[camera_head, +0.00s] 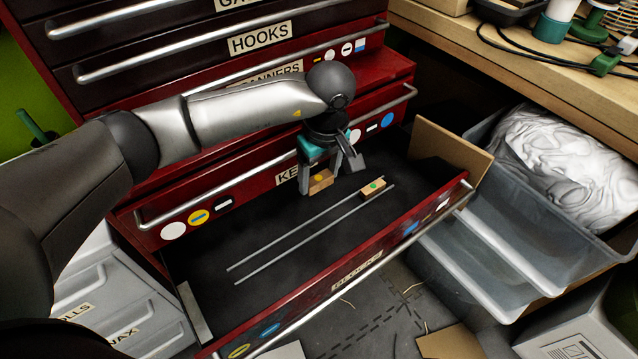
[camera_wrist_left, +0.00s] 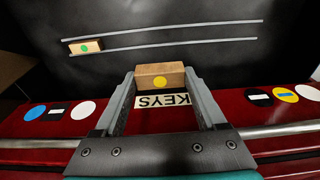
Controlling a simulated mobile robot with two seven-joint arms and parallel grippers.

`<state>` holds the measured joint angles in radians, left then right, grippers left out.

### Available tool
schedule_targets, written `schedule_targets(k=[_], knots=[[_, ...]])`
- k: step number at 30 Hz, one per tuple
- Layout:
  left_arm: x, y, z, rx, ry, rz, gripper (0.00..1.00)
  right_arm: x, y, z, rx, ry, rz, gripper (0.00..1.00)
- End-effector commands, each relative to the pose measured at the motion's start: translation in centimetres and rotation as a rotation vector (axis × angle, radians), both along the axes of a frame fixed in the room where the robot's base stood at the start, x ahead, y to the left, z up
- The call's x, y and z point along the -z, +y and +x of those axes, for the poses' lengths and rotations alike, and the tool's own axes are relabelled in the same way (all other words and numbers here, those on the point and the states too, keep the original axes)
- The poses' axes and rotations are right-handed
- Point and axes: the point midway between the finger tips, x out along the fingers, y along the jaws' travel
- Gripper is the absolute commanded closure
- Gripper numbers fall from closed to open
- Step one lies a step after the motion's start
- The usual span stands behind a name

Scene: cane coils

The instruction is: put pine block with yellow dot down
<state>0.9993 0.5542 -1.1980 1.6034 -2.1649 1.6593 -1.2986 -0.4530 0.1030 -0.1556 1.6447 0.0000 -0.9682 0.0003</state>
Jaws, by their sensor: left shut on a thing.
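My left gripper (camera_head: 321,178) is inside the open red drawer (camera_head: 365,259), pointing down. It is shut on the pine block with the yellow dot (camera_head: 319,182), a small light wood block. In the left wrist view the block (camera_wrist_left: 150,72) sits between the two fingertips (camera_wrist_left: 160,80), its yellow dot facing the camera. I cannot tell whether its underside touches the dark drawer floor (camera_head: 290,270). Another pine block, with a green dot (camera_head: 366,192), lies at the far right end of two thin parallel grey rods (camera_head: 310,222). My right gripper is not in view.
The drawer front with its long metal handle (camera_head: 375,258) borders the near side. Closed drawer fronts with labels, one reading KEYS (camera_wrist_left: 163,101), stand behind the gripper. A cardboard panel (camera_head: 450,157) is at the right end. The left part of the drawer floor is clear.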

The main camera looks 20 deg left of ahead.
Motion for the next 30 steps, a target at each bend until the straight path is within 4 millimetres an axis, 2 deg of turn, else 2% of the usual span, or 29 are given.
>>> schedule_targets(k=[1, 7, 20, 23, 30], knots=[[-1.1, 0.0, 0.1, 0.0, -0.002, 0.0, 0.78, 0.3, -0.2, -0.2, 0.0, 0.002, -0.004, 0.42], [-3.5, 0.0, 0.0, -0.002, -0.002, 0.0, 0.78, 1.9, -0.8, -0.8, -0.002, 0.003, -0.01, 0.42], [-5.4, 0.1, -0.2, 0.019, -0.001, -0.002, 0.78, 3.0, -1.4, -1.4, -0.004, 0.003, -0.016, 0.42], [-6.7, 0.3, -0.5, 0.075, -0.005, -0.006, 0.78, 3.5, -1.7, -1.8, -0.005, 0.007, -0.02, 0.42], [-11.7, 0.9, -3.1, 0.344, -0.014, -0.019, 0.78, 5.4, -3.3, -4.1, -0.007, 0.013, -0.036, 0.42]])
